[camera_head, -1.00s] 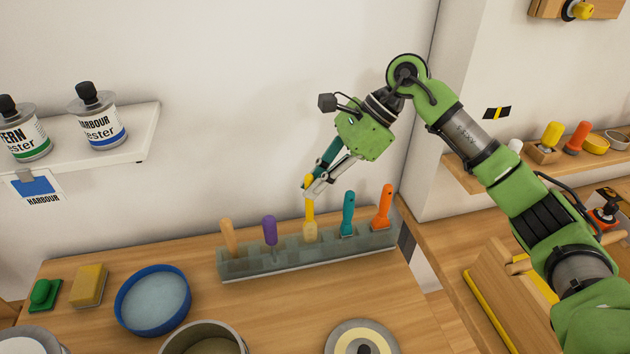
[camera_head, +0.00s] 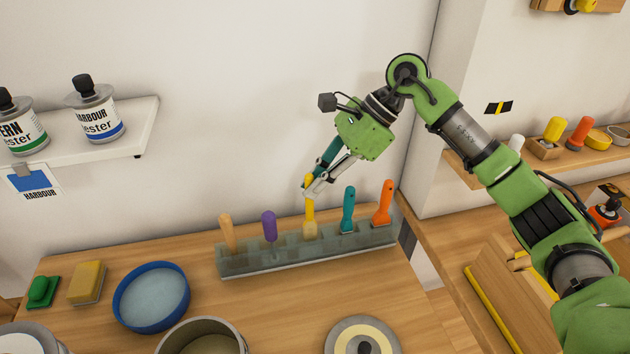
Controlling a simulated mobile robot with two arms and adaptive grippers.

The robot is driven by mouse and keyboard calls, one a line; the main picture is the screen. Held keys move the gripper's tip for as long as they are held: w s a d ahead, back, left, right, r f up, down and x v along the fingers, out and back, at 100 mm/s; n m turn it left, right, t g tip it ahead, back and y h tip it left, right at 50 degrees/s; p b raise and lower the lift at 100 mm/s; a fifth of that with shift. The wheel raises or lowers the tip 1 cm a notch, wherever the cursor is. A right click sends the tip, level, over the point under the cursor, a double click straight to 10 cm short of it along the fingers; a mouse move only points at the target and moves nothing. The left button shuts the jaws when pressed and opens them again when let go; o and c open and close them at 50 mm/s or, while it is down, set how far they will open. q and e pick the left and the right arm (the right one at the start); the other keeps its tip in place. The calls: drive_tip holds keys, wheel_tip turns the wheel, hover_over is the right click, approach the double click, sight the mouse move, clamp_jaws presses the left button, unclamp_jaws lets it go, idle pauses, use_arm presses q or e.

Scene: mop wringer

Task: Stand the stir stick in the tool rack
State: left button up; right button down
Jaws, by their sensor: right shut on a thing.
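The grey, see-through tool rack (camera_head: 290,262) stands at the back of the wooden table, against the wall. The yellow stir stick (camera_head: 310,222) stands upright in the rack's middle compartment, its lower part seen through the rack's wall. My right gripper (camera_head: 309,191) comes down from the upper right and is shut on the stick's top end. The fingers hide part of that end. Whether the stick's foot touches the rack's floor I cannot tell. My left gripper is not in view.
A wooden-handled tool (camera_head: 227,232) and a purple-handled one (camera_head: 269,225) stand left of the stick. Teal (camera_head: 347,210) and orange (camera_head: 383,202) tools stand to its right. A blue bowl (camera_head: 152,298), sponge (camera_head: 87,282) and pot (camera_head: 203,337) stand in front.

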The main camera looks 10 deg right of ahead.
drive_tip(key=b, duration=0.4)
hover_over(315, 219)
drive_tip(key=shift+f, duration=2.15)
drive_tip(key=c, duration=2)
unclamp_jaws()
drive_tip(key=v, duration=1.2)
drive_tip(key=shift+d, duration=0.1)
